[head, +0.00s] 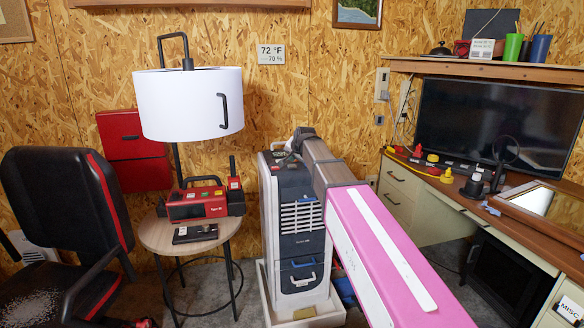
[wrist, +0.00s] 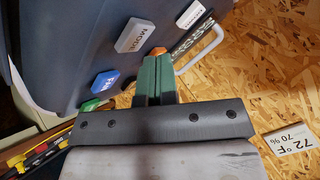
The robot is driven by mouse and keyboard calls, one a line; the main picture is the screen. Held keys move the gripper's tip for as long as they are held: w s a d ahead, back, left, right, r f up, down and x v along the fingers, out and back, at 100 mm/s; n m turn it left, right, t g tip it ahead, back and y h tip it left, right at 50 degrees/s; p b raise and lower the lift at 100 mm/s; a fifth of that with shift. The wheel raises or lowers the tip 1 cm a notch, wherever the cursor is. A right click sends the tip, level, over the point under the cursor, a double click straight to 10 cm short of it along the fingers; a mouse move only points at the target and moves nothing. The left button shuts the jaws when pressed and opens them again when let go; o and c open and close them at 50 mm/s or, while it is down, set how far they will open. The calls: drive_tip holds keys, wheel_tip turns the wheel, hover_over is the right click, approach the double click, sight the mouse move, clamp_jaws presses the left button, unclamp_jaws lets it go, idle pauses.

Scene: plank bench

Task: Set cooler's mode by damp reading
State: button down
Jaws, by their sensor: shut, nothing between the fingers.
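The cooler (head: 296,240) is a tall dark and white unit with a vent grille, standing on the floor by the wall. In the wrist view its top panel carries a grey MODE button (wrist: 135,35), a blue button (wrist: 105,81), a green button (wrist: 90,104) and another pale button (wrist: 190,14). In the head view my arm hides the fingers. The wall display (head: 271,54) reads 72 °F and 70 %; it also shows in the wrist view (wrist: 290,141).
A round side table (head: 190,232) with a red device (head: 197,204) stands left of the cooler, under a white lamp (head: 192,103). A black chair (head: 65,205) is at far left. A desk with a monitor (head: 500,121) is at right. A pale handle (wrist: 205,48) rises beside the panel.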

sight(293, 166)
drive_tip(key=shift+f, duration=0.4)
drive_tip(key=shift+f, duration=0.45)
idle(1.1)
drive_tip(key=shift+r, duration=0.85)
drive_tip(key=shift+r, duration=0.1)
drive_tip(key=shift+r, duration=2.45)
drive_tip(key=shift+f, duration=0.1)
